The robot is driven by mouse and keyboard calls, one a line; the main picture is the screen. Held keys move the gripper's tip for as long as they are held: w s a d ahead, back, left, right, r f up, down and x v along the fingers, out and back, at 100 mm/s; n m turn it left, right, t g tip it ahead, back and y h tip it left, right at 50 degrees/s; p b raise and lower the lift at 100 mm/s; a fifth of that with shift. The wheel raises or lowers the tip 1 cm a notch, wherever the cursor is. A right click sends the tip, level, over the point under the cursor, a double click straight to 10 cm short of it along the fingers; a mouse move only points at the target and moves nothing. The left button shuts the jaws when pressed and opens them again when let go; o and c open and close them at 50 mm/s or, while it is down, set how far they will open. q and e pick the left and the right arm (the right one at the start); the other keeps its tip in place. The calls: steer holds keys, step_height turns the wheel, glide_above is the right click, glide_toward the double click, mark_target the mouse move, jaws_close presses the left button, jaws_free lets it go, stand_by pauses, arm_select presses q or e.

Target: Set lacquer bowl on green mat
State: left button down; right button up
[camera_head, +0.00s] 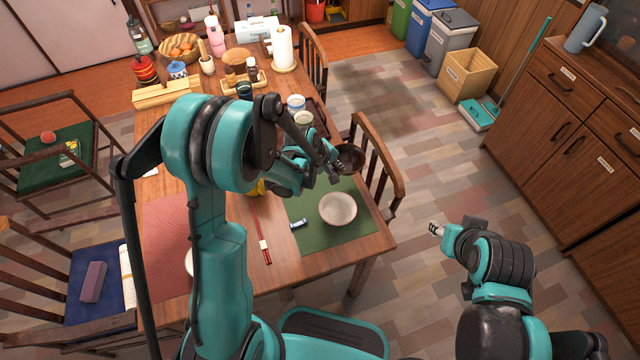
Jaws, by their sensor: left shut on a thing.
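The dark brown lacquer bowl (351,157) is held by my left gripper (338,168), which is shut on it. The bowl is in the air at the table's right edge, above the far right part of the green mat (345,235). It seems tilted, and the fingers partly hide it. The green mat lies on the table's near right part, with a white bowl (338,209) on it. My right gripper (437,230) is off the table to the right, over the floor. It is too small to tell whether it is open.
White cups (296,104) stand beyond the mat. A wooden chair (378,170) is close to the table's right edge. A red mat (168,230) lies at the left.

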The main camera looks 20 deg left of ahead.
arm_select(q)
steer(key=a+f+b, duration=0.1)
steer(key=a+f, duration=0.1)
steer(key=a, duration=0.1)
steer(key=w+a+f, duration=0.1)
steer(key=a+f, duration=0.1)
steer(key=a, duration=0.1)
steer(key=w+a+f+b, duration=0.1)
steer(key=a, duration=0.2)
steer(key=shift+f+b, duration=0.3)
steer(key=shift+f, duration=0.1)
steer(key=shift+a+f+b, duration=0.1)
steer(key=shift+f+b, duration=0.8)
steer(key=shift+f, duration=1.05)
steer(key=shift+f, duration=0.1)
steer(key=c, duration=1.6)
jaws_free()
steer(key=shift+c, duration=0.2)
